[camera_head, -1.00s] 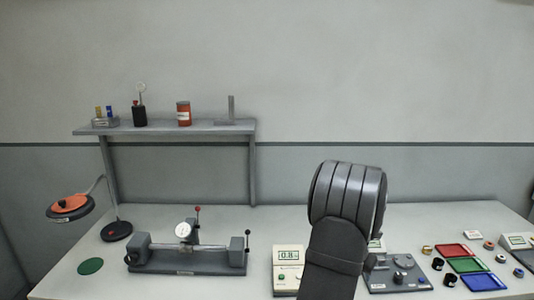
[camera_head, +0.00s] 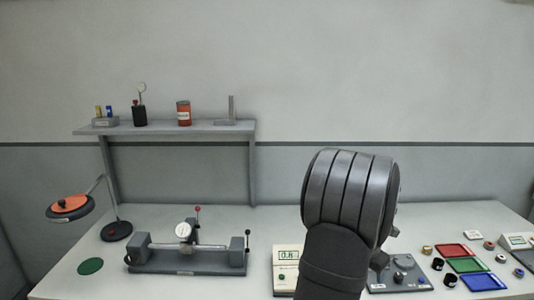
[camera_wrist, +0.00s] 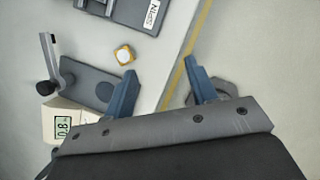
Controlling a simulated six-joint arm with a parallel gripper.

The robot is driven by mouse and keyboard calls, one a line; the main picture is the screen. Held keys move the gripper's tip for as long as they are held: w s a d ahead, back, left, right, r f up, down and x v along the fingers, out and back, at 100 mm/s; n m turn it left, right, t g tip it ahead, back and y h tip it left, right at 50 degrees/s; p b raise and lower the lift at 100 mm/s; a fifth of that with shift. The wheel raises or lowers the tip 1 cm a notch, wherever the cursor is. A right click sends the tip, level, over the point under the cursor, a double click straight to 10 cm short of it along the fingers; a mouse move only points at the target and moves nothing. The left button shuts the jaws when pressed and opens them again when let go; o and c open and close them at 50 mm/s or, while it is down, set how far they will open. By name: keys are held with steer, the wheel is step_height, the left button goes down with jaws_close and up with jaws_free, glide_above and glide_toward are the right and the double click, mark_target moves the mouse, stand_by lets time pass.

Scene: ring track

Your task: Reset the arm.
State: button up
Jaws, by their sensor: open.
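My gripper (camera_wrist: 158,90) shows in the wrist view with its two blue fingers spread apart and nothing between them. It hangs above the bench's yellow-striped front edge. In the head view my dark grey arm stands in front of the bench and hides part of it; the gripper's fingers do not show there.
On the bench stand a dial gauge fixture (camera_head: 186,260), a display box (camera_head: 286,271), a grey plate fixture (camera_head: 402,277), and red (camera_head: 457,251), green (camera_head: 467,265) and blue (camera_head: 483,282) trays with several rings nearby.

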steer(key=w+a+f, duration=0.1)
steer(key=w+a, duration=0.1)
steer(key=a, duration=0.1)
steer(key=w+a+f+m, duration=0.1)
steer(key=w+a, duration=0.1)
steer(key=a, duration=0.1)
steer(key=w+a+f+m, duration=0.1)
steer(key=w+a, duration=0.2)
steer(key=shift+f+g+h, duration=0.3)
steer(key=shift+f+g, duration=0.05)
steer(key=shift+g, duration=0.05)
steer(key=shift+r, duration=0.1)
steer(key=s+d+r+n+t, duration=0.1)
steer(key=s+d+r+n, duration=0.1)
steer(key=s+d, duration=0.5)
steer(key=shift+s+d+r+n, duration=0.25)
steer(key=shift+d+r, duration=0.45)
steer(key=shift+d, duration=0.75)
steer(key=shift+w+a, duration=0.1)
